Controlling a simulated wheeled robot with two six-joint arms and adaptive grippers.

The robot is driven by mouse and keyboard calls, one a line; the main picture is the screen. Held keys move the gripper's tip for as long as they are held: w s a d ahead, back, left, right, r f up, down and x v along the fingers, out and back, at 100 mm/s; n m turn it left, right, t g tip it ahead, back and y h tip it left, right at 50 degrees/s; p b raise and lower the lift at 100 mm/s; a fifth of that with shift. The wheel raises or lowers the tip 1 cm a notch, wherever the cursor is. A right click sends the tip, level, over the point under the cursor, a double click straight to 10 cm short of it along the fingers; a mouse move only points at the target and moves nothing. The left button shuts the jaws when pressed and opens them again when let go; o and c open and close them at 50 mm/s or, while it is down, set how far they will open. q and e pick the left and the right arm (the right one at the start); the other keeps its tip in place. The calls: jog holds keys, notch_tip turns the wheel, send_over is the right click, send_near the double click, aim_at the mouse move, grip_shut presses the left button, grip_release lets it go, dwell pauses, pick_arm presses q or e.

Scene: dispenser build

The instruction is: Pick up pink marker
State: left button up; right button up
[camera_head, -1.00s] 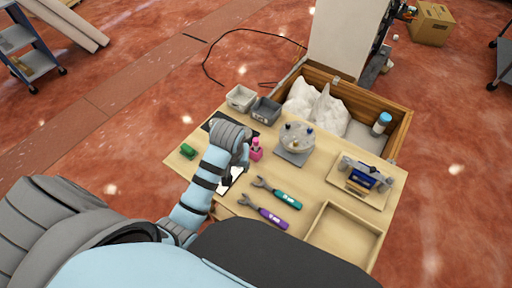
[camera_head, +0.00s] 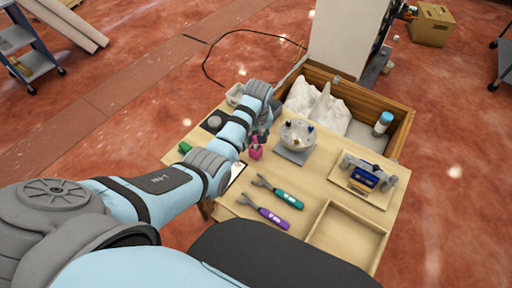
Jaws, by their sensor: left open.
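The pink marker (camera_head: 256,152) stands upright on the wooden table (camera_head: 215,205), left of the round white device. My left arm reaches in from the left over the table. Its gripper (camera_head: 261,135) is open, right at the upper end of the marker in this view. The dark fingers are small, and I cannot tell whether they touch the marker. My right gripper is not in view.
The round white device (camera_head: 297,136) stands close on the right. A teal wrench (camera_head: 288,198) and a purple wrench (camera_head: 272,217) lie in front. A green item (camera_head: 184,147) is at left, a small light bin (camera_head: 234,94) behind. An empty wooden tray (camera_head: 345,236) is front right.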

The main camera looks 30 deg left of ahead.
pick_arm(q)
notch_tip(320, 180, down, 2)
jog(key=shift+w+a, duration=0.1)
jog(key=shift+r, duration=0.1)
jog(key=shift+c, duration=0.6)
grip_shut()
notch_tip(320, 180, up, 20)
jog(key=p, duration=0.6)
